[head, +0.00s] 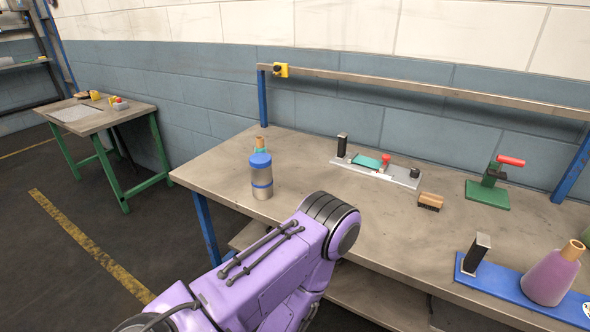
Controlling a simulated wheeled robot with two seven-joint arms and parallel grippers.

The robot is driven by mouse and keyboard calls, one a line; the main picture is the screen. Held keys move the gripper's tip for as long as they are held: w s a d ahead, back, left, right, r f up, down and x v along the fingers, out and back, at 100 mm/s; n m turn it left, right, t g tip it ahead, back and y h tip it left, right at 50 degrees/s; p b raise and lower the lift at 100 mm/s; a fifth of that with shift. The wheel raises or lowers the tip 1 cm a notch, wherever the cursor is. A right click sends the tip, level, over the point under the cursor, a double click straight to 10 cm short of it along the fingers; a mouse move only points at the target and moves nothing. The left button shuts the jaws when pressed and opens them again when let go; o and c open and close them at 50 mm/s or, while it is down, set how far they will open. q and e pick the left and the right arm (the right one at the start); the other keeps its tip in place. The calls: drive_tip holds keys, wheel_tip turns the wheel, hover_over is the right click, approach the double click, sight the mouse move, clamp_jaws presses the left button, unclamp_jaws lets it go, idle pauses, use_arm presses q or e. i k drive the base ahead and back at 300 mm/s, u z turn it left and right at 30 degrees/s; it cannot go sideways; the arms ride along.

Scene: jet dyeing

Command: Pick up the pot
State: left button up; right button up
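The pot appears to be the small metal canister (262,178) with a blue lid and a blue band, standing upright near the left end of the workbench. A teal bottle (260,146) with a tan cap stands just behind it and is partly hidden by it. One of my purple arms reaches up from the bottom of the head view, its rounded joint in front of the bench's front edge. Neither of my grippers shows, and nothing is seen touching the canister.
The workbench (390,220) also holds a grey fixture (402,176), a brown block (430,201), a green stand (487,194) with a red handle, and a blue base (510,293) with a purple flask (551,277). A green-legged table (90,123) stands left. Bench surface right of the canister is clear.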

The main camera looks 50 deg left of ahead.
sight(262, 179)
drive_tip(key=k, duration=0.65)
drive_tip(key=u, duration=0.65)
drive_tip(key=i, duration=0.5)
drive_tip(key=u, duration=0.05)
